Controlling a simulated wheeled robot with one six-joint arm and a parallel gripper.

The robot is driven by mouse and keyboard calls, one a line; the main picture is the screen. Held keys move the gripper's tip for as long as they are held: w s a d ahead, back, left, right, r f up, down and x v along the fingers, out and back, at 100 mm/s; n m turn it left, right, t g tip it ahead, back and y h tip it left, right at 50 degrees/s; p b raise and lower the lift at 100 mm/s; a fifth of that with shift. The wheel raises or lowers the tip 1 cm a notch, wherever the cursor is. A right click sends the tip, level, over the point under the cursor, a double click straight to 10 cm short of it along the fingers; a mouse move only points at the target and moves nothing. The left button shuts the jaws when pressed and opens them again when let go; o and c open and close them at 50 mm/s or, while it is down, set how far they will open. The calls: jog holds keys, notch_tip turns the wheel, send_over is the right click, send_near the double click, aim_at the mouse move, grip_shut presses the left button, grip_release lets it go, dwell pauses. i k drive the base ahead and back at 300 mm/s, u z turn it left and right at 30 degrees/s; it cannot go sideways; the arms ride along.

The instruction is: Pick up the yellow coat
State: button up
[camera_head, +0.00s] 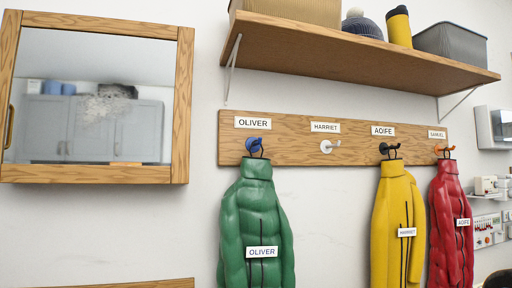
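The yellow coat (397,225) hangs by a loop from the black hook (390,148), under the label AOIFE (382,131) on the wooden peg board (290,160). The coat bears a white tag reading HARRIET (407,232). Its lower end is cut off by the bottom edge of the picture. My gripper is not in view.
A green coat (256,220) tagged OLIVER hangs on the blue hook at left; a red coat (450,215) tagged AOIFE hangs close right of the yellow one. The white hook (328,146) under HARRIET is empty. A wooden shelf (350,62) juts out above. A mirror cabinet (183,100) is at left.

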aim_at(398, 236)
jog(key=k, duration=1.3)
jog(key=z, duration=0.7)
jog(key=i, duration=1.6)
jog(key=u, duration=0.75)
